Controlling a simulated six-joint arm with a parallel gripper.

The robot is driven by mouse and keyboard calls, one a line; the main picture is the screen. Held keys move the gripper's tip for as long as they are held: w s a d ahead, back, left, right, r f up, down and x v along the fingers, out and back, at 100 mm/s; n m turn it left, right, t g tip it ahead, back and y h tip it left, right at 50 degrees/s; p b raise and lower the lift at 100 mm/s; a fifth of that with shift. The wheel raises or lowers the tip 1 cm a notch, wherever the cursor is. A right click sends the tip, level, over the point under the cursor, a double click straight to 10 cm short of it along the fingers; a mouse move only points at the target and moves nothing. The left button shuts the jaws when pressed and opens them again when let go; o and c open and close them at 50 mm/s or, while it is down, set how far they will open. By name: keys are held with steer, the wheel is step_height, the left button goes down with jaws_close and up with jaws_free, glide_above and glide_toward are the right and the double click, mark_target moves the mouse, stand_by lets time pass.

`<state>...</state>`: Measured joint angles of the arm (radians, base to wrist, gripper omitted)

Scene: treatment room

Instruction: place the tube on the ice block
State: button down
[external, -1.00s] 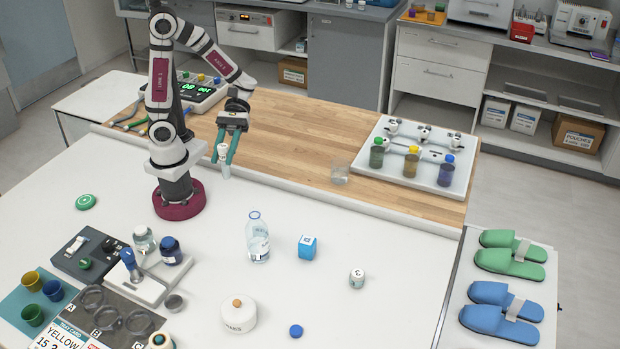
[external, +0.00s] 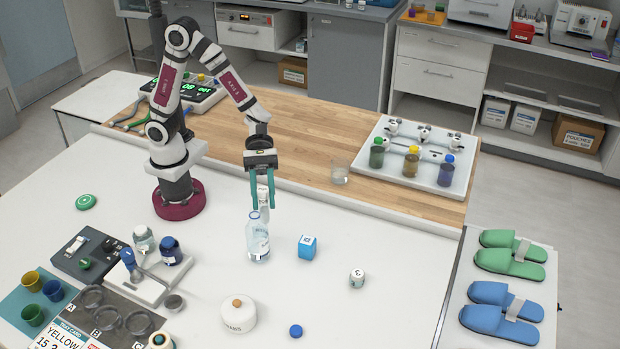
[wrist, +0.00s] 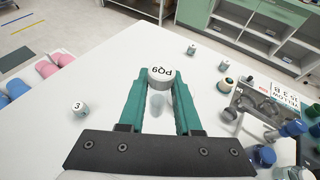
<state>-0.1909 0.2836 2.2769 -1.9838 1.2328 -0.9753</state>
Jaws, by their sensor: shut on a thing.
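My gripper (external: 263,203) is shut on a small pale tube (external: 262,192), held upright over the white table. In the wrist view the tube's white cap, marked PQ9 (wrist: 160,76), sits between the green fingers (wrist: 165,92), and its clear body shows below. A small blue cube (external: 307,246) with white markings stands on the table to the right of the gripper; it is the only block-like thing I see, and I cannot tell for sure that it is the ice block. I do not make it out in the wrist view.
A clear bottle (external: 257,238) stands close in front of the tube in the external view. A white lidded pot (external: 237,314), a small jar (external: 357,278) and a blue cap (external: 296,331) stand apart nearby. A vial tray (external: 398,183) lies on the wooden strip.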

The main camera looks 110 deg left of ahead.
steer(key=w+a+f, duration=0.6)
steer(key=a+f, duration=0.3)
glide_above(307, 240)
steer(key=shift+f, duration=1.85)
steer(key=shift+f, duration=0.1)
steer(key=c, duration=0.6)
jaws_free()
